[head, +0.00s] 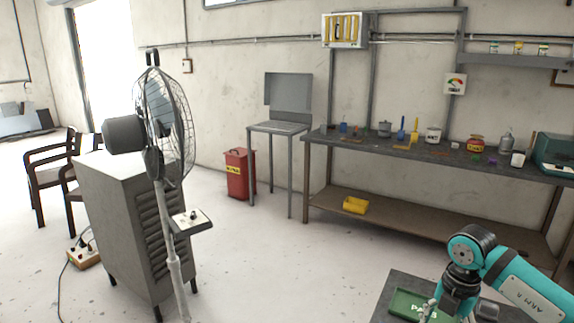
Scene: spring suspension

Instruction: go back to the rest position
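My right arm, teal and black, reaches in at the lower right of the head view. Its gripper (432,309) points down and left over a green tray (405,298) with white lettering. The fingers are small and cut close to the bottom edge, so I cannot tell whether they are open or shut, or whether they touch the tray. The tray lies on a dark tabletop (385,317), mostly outside the picture. My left gripper is not in view.
A standing fan (165,115) and a grey cabinet (120,210) stand at the left, with chairs (50,170) behind. A long workbench (400,150) with tools and pots runs along the back wall. A red bin (238,175) stands beside a small stand (278,128). The middle floor is clear.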

